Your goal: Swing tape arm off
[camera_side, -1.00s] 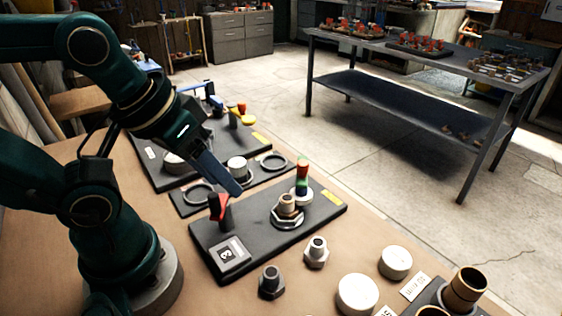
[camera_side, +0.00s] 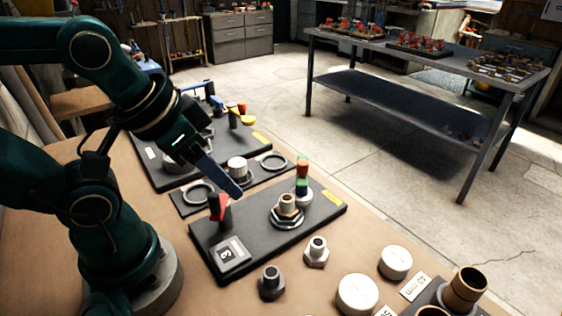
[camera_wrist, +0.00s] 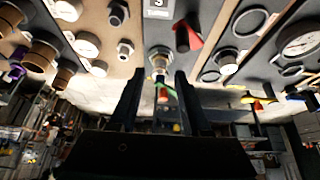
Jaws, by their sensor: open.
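My gripper (camera_side: 236,190) is open and empty, with its blue-grey fingers angled down over the black board marked 3 (camera_side: 240,240). In the wrist view my gripper (camera_wrist: 160,75) shows two dark fingers apart. A post with a red top and green band (camera_side: 302,180) stands at the board's far side, behind a hex fitting with a brass-coloured top (camera_side: 287,206). A green and red piece (camera_wrist: 163,94) shows between the fingers in the wrist view. A red lever (camera_side: 217,207) stands below the fingertips. I cannot tell which part is the tape arm.
Behind is another black board with a yellow arm (camera_side: 240,119) and rings. Loose hex fittings (camera_side: 316,252), white round caps (camera_side: 357,293) and brass cups (camera_side: 465,290) stand at the front right. A metal table (camera_side: 430,60) stands away across the floor.

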